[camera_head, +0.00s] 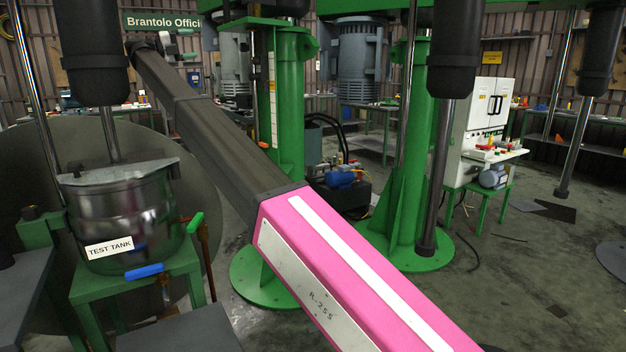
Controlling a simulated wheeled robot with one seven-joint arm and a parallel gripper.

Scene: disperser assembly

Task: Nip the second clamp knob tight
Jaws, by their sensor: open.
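No clamp knob can be made out for certain. A steel test tank (120,215) with a part-open lid stands at the left on a green stand (105,290). A blue handle (145,270) lies below its front, and a green handle (195,223) is at its right side. I cannot tell whether either belongs to a clamp. My pink and dark arm runs from the bottom right to the upper left. My gripper (188,58) is small at its far end, open, above and behind the tank and well apart from it. Its fingers are hard to make out.
Green machine columns (289,110) stand on round floor plates (275,275) in the middle. Dark cylinders with steel shafts hang from above. A white cabinet (485,115) on a green table is at the right. Open floor (510,290) lies at the lower right.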

